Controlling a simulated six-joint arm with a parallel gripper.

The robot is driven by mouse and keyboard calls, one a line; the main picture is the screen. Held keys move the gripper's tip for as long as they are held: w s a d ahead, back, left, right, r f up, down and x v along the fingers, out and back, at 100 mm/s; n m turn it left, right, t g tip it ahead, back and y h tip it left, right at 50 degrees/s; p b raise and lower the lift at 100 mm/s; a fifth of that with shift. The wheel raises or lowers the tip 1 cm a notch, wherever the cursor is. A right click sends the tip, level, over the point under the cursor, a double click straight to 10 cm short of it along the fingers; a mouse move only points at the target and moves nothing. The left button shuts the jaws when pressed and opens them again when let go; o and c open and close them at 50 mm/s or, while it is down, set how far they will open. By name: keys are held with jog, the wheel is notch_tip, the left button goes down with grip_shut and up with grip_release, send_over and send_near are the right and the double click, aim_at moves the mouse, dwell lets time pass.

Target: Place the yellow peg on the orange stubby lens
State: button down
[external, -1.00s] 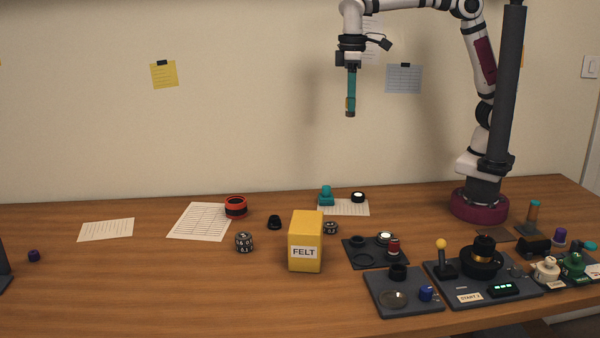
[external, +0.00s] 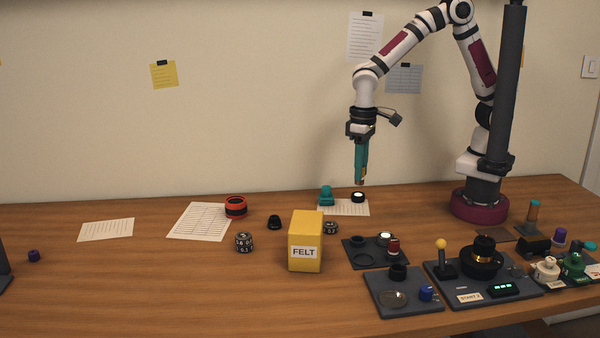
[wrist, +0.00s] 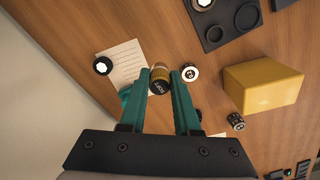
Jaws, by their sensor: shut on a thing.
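My gripper (external: 360,182) is shut on a small cylinder, black with a ribbed yellow band, which I take for the yellow peg (wrist: 160,79). In the wrist view it sits between the teal fingertips, with white lettering on its dark part and a paler far end. In the external view it is mostly covered by the fingers, which point down above the table's back.
A yellow felt box (external: 305,240) stands mid-table. A teal piece (external: 326,196) and a black lens with a white top (external: 358,197) are near my gripper. Small black parts lie around the box. Dark trays (external: 404,300) with parts fill the right. The left table is mostly clear.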

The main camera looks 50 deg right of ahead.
jog(key=s+a+f, duration=0.1)
jog(key=a+f, duration=0.1)
jog(key=a, duration=0.1)
jog(key=s+a+f, duration=0.2)
jog(key=a, duration=0.1)
jog(key=s+a+f, duration=0.2)
jog(key=a, duration=0.1)
jog(key=shift+s+a+f, duration=0.25)
jog(key=shift+f, duration=0.05)
jog(key=f, duration=0.4)
jog(key=shift+s+a, duration=0.15)
jog(key=shift+a, duration=0.2)
jog(key=c, duration=0.6)
grip_release()
